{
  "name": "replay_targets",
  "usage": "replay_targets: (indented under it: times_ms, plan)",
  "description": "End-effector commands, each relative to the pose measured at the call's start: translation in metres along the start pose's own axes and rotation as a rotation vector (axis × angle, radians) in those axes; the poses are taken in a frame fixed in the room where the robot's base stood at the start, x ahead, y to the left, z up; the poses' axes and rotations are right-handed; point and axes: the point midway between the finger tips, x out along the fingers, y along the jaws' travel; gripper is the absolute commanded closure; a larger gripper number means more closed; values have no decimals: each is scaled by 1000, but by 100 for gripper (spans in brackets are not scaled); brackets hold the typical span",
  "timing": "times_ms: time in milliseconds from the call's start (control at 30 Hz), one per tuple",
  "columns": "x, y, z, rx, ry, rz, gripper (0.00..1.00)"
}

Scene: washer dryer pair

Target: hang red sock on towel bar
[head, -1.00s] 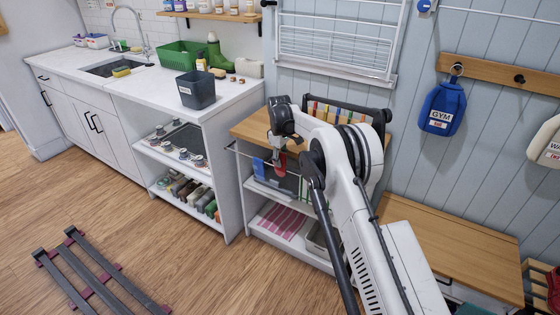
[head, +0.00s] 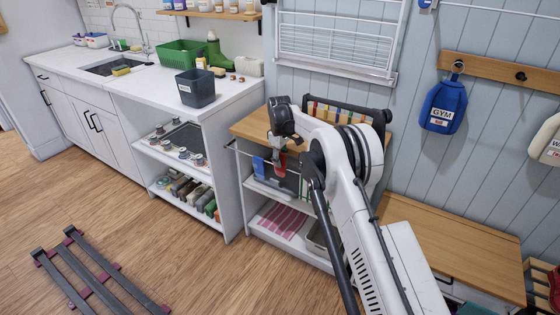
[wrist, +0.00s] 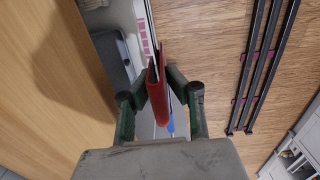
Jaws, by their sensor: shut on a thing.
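The red sock (head: 279,171) hangs from my gripper (head: 278,152) at the front of the wooden-topped shelf unit. In the wrist view the red sock (wrist: 157,98) is a folded, narrow strip between the two fingers of my gripper (wrist: 160,82), which are shut on it. The towel bar (head: 234,148) runs along the front of the unit, and the sock is right at it. The wrist view shows the bar (wrist: 150,22) leading up to the sock. I cannot tell whether the sock's fold lies over the bar. A blue cloth (head: 259,166) hangs beside it.
The unit's wooden top (head: 252,126) is close to my gripper. A pink striped towel (head: 284,220) lies on its lower shelf. A white counter (head: 150,86) with a dark bin (head: 196,91) stands left. A dark rack (head: 85,275) lies on the floor, with open floor around it.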

Motion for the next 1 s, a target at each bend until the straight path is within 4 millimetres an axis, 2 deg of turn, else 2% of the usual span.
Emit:
replay_targets:
  times_ms: [1000]
  plan:
    - [36, -1, 0, 0, 0, 0, 100]
